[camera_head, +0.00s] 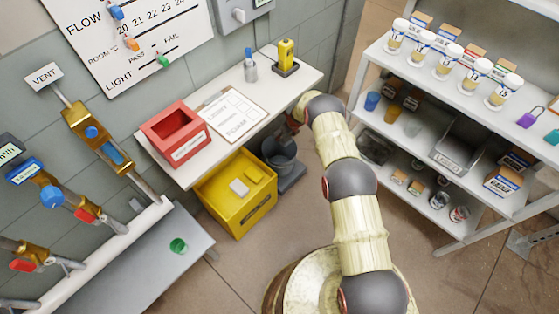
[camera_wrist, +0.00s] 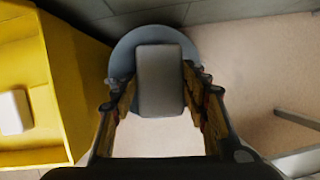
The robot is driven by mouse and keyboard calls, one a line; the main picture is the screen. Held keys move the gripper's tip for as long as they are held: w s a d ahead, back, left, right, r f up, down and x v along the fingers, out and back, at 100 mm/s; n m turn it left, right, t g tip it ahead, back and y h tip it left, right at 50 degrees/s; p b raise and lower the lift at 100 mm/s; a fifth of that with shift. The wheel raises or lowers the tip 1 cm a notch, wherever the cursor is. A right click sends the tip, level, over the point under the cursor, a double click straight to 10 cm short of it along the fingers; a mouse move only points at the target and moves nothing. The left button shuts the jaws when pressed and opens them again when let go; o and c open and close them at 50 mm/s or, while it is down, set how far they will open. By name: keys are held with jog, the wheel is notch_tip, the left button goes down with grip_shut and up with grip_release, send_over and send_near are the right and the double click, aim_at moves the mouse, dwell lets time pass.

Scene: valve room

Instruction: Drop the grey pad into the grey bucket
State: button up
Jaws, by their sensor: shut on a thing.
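The grey pad (camera_wrist: 160,80) is a rounded block held between the two fingers of my gripper (camera_wrist: 160,92) in the wrist view. My gripper is shut on it. Behind the pad in that view is the round grey bucket (camera_wrist: 122,62), and the pad covers much of it. In the head view the bucket (camera_head: 278,148) stands low beside the yellow bin, below the shelf. My gripper is mostly hidden behind my arm in the head view, and the pad cannot be made out there.
A stocked rack (camera_head: 437,105) stands at right. Open floor shows between.

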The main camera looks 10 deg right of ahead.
jog(key=shift+f+b, duration=0.95)
jog(key=shift+f, duration=1.2)
jog(key=o, duration=1.4)
jog(key=shift+r, duration=0.15)
jog(key=v, duration=1.1)
jog(key=shift+s+r, duration=0.2)
jog(key=shift+r, duration=0.15)
